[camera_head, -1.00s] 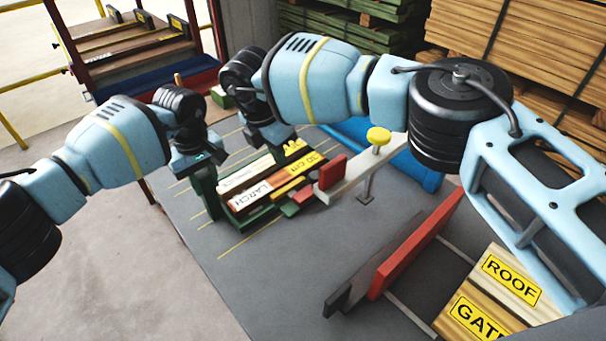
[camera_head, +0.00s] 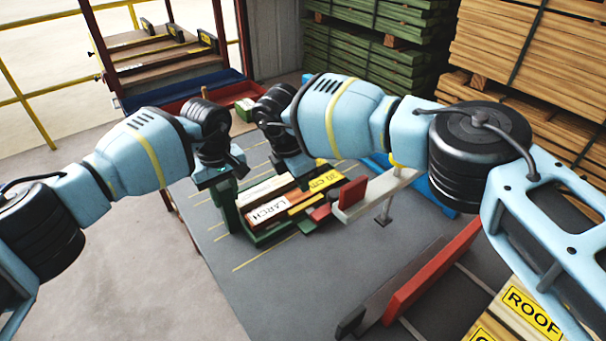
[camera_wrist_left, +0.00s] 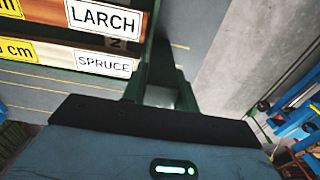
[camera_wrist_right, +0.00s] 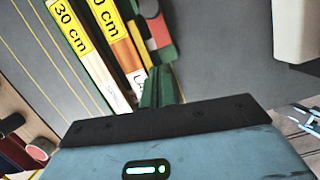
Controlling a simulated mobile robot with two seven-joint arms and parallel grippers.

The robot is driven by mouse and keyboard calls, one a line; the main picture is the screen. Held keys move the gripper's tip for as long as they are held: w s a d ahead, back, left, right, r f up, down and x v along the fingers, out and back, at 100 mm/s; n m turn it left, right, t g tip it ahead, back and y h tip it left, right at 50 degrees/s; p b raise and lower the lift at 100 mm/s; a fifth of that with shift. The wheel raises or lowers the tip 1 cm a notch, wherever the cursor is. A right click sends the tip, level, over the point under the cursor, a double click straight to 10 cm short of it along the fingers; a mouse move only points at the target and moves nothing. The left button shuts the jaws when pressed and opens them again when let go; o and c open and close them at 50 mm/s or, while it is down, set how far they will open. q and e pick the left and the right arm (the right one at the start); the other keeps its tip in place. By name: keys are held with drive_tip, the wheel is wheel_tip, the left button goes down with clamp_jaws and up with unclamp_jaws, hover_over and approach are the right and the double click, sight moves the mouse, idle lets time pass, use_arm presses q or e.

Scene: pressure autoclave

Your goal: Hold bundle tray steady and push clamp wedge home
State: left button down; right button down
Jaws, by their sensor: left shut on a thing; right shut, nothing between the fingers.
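The green bundle tray (camera_head: 270,238) stands on the grey table and holds labelled boards, among them LARCH (camera_head: 266,212); SPRUCE also shows in the left wrist view (camera_wrist_left: 104,64). My left gripper (camera_head: 224,186) is shut on the tray's green upright (camera_head: 229,212) at its left end. A small red block (camera_head: 319,212), apparently the clamp wedge, sits at the tray's right end beside a yellow strip; red and yellow parts also show in the right wrist view (camera_wrist_right: 158,32). My right gripper (camera_head: 301,184) is shut and empty, low above the boards' far side; its contact is hidden.
A red plate (camera_head: 352,192) on a pale beam (camera_head: 383,193) stands right of the tray. A long red rail (camera_head: 430,272) and ROOF-labelled boards (camera_head: 532,313) lie nearer on the right. Timber stacks (camera_head: 530,60) stand behind. The front table area is clear.

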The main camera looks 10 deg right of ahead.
sight(330, 194)
drive_tip(key=x, duration=0.6)
drive_tip(key=shift+d+f, duration=0.1)
drive_tip(key=shift+f, duration=0.2)
drive_tip(key=shift+w+d, duration=0.25)
drive_tip(key=shift+d, duration=0.3)
drive_tip(key=shift+w+d, duration=0.25)
drive_tip(key=shift+d, duration=0.35)
drive_tip(key=shift+w+d, duration=0.25)
drive_tip(key=shift+d, duration=0.45)
drive_tip(key=shift+w+d+f, duration=0.1)
drive_tip(key=shift+w+d, duration=0.25)
drive_tip(key=shift+d, duration=0.25)
drive_tip(key=shift+w+d, duration=0.35)
drive_tip(key=shift+d, duration=0.3)
drive_tip(key=shift+s+a, duration=0.15)
drive_tip(key=shift+a, duration=0.3)
drive_tip(key=a, duration=0.2)
drive_tip(key=s+a, duration=0.1)
drive_tip(key=shift+r, duration=0.25)
drive_tip(key=v, duration=1)
drive_tip(key=shift+a, duration=0.15)
